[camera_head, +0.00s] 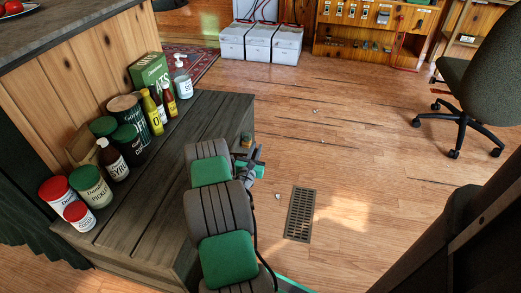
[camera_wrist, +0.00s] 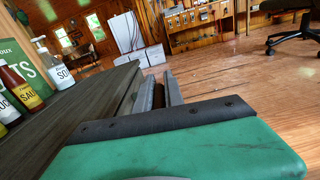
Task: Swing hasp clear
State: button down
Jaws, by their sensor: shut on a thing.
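A dark wooden chest (camera_head: 170,180) with a plank lid stands at left, its right side facing the open floor. It also shows in the wrist view (camera_wrist: 95,100). My gripper (camera_head: 252,166) is at the upper part of the chest's right side, near the far corner. In the wrist view its narrow fingers (camera_wrist: 163,92) point along the chest's side and are close together. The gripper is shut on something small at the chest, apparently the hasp. The hasp itself is hidden behind the gripper and arm in both views, so its angle cannot be told.
Jars, bottles and a green box (camera_head: 150,72) crowd the chest lid. A floor vent (camera_head: 300,214) lies right of the gripper. An office chair (camera_head: 470,85) stands at right, and white battery boxes (camera_head: 260,42) are at the back. The floor between is mostly clear.

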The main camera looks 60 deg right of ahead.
jog(key=c, duration=1.5)
grip_release()
jog(key=p+v, duration=0.1)
jog(key=v, duration=0.4)
jog(key=shift+a+r, duration=0.1)
jog(key=shift+a, duration=0.25)
jog(key=shift+b+v, duration=0.3)
jog(key=shift+v, duration=0.85)
jog(key=shift+d, duration=0.1)
